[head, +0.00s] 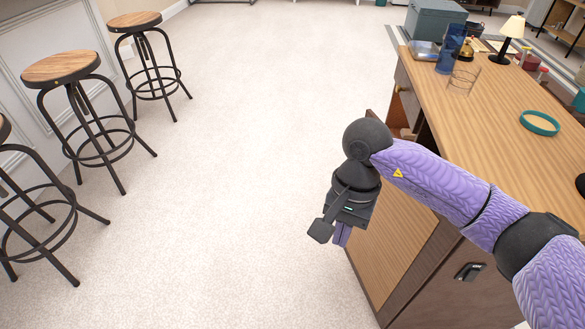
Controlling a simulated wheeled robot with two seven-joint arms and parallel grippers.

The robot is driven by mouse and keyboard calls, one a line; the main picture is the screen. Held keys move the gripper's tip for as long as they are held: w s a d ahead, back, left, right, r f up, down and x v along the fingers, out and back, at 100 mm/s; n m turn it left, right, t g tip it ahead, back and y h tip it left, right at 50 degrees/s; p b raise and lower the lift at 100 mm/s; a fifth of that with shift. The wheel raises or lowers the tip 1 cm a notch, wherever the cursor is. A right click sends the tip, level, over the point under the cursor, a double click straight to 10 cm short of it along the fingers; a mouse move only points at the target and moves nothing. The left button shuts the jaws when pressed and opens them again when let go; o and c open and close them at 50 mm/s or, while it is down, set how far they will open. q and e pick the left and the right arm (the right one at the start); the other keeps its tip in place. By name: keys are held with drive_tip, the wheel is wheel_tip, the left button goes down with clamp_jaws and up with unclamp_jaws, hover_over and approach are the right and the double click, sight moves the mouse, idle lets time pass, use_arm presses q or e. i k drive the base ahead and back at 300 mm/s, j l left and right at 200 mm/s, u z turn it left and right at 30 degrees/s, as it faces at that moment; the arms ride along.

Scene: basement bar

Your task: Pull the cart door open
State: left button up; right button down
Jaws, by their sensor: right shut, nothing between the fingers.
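The wooden cart (486,120) stands at the right. Its door (396,250), a light wood panel in a darker frame, appears swung out from the cart's front, with a dark gap (424,136) behind it near my wrist. My forearm hides much of the door's upper part and its hinge side, so how wide it stands cannot be told. My right gripper (341,236) points down, shut and empty, at the door's left edge; whether it touches the door is unclear. My left gripper is out of view.
Several bar stools (62,68) stand along the left wall. The pale carpet (240,150) between them and the cart is clear. A lamp (509,38), blue glass (449,50) and green-rimmed round tray (540,123) are on the cart top. A grey box (434,22) is behind.

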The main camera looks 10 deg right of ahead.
sight(405, 240)
drive_tip(key=i, duration=1)
